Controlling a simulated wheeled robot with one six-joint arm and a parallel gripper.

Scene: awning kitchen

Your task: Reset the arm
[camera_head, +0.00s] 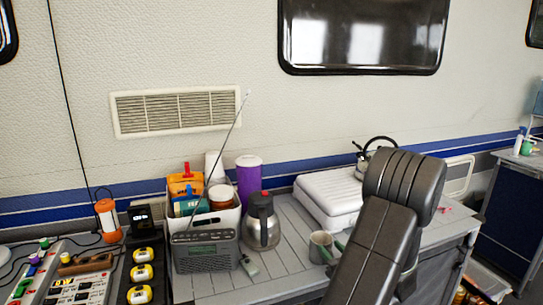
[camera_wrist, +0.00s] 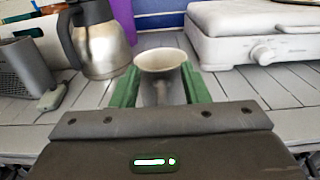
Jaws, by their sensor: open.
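My gripper (camera_wrist: 160,84) is open, with its two green fingers spread apart in the wrist view. A pale cup (camera_wrist: 160,62) stands upright on the counter and appears between the fingers, with a visible gap to its sides at the rim. Its lower part is partly hidden by my gripper. In the head view the cup (camera_head: 319,245) is at the left of my dark arm, close to the green fingers. I cannot tell whether any finger touches it.
A steel jug (camera_head: 261,222), a grey radio (camera_head: 205,251) and a purple container (camera_head: 248,175) stand left of the cup. The slatted counter (camera_head: 283,267) has bare room in front.

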